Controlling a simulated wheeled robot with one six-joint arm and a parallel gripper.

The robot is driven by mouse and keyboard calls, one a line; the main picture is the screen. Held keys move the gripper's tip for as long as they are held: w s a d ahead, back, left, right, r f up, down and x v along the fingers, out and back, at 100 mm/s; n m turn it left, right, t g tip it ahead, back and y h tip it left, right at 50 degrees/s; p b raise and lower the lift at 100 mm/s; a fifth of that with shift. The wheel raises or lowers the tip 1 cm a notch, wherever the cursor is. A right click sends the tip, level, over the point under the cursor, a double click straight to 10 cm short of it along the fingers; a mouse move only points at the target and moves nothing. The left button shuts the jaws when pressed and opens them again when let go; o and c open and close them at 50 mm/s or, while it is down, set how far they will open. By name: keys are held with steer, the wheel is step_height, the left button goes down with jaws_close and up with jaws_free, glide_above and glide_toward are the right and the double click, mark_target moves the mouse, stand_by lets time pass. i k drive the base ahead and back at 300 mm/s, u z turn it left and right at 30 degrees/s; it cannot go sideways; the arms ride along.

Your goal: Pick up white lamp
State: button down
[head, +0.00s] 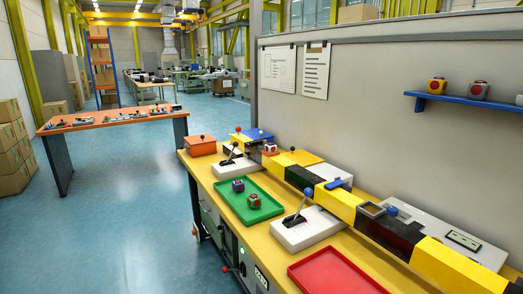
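I cannot make out a white lamp in the head view; nothing here is clearly one. My gripper is not in view.
A green tray (228,205) holds a blue cube (238,186) and a green cube (253,201). A red tray (335,275) lies at the front. A yellow-and-black beam (340,202) runs along the bench. Open floor (125,225) lies left.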

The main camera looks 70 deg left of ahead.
mark_target(269, 149)
steer(key=u, duration=2.25)
steer(key=k, duration=0.6)
steer(key=u, duration=0.95)
steer(key=i, duration=1.4)
steer(key=u, duration=0.7)
steer(key=i, duration=1.8)
steer(key=z, duration=0.75)
steer(key=i, duration=1)
steer(key=z, duration=1.55)
steer(key=i, duration=0.7)
steer(key=z, duration=0.2)
